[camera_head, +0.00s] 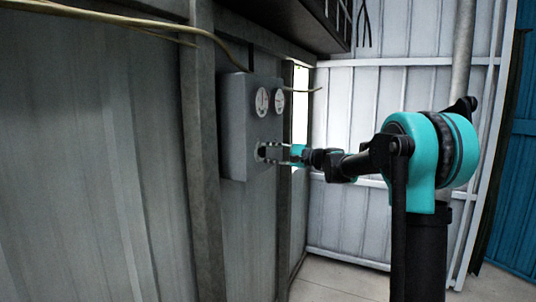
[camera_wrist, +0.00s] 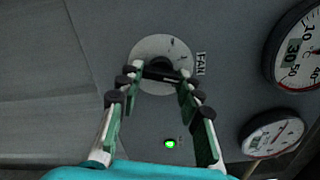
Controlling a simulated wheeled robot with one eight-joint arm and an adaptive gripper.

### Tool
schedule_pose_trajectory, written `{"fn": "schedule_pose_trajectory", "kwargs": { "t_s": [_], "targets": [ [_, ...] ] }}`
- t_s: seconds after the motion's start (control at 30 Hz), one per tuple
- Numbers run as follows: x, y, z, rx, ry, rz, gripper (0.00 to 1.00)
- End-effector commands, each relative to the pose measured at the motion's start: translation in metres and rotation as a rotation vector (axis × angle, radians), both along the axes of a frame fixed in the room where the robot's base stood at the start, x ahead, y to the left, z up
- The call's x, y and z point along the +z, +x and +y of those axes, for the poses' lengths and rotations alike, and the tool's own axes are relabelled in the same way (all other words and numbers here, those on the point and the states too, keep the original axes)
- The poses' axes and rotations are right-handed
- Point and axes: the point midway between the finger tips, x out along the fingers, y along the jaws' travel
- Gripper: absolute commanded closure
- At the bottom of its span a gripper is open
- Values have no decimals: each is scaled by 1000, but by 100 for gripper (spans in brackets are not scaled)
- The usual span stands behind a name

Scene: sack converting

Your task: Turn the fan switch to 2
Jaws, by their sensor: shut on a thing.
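The fan switch (camera_wrist: 160,72) is a black knob on a pale round dial plate (camera_wrist: 150,50) with tick marks, beside a label reading FAN (camera_wrist: 201,64). It sits on the face of a grey control box (camera_head: 236,125) on the wall. My gripper (camera_wrist: 160,80) is at the knob, with its two fingertips on either side of the knob's bar and shut on it. In the head view my gripper (camera_head: 268,152) reaches the box's face from the right, below two gauges. The numbers on the dial plate are not readable, so the switch's setting cannot be told.
Two round gauges (camera_head: 262,102) (camera_head: 279,101) sit above the switch on the box. A green lamp (camera_wrist: 170,143) is lit near the switch. The floor (camera_head: 330,291) at the lower middle is clear.

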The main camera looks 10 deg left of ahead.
Motion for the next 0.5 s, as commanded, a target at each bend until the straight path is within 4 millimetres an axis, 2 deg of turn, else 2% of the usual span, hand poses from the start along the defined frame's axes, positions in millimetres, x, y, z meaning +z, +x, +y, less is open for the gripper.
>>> {"fn": "schedule_pose_trajectory", "kwargs": {
  "t_s": [0.47, 0.5],
  "targets": [
    [-1, 1, -1, -3, 3, 15, 93],
    [-1, 1, -1, -3, 3, 14, 63]
  ]
}}
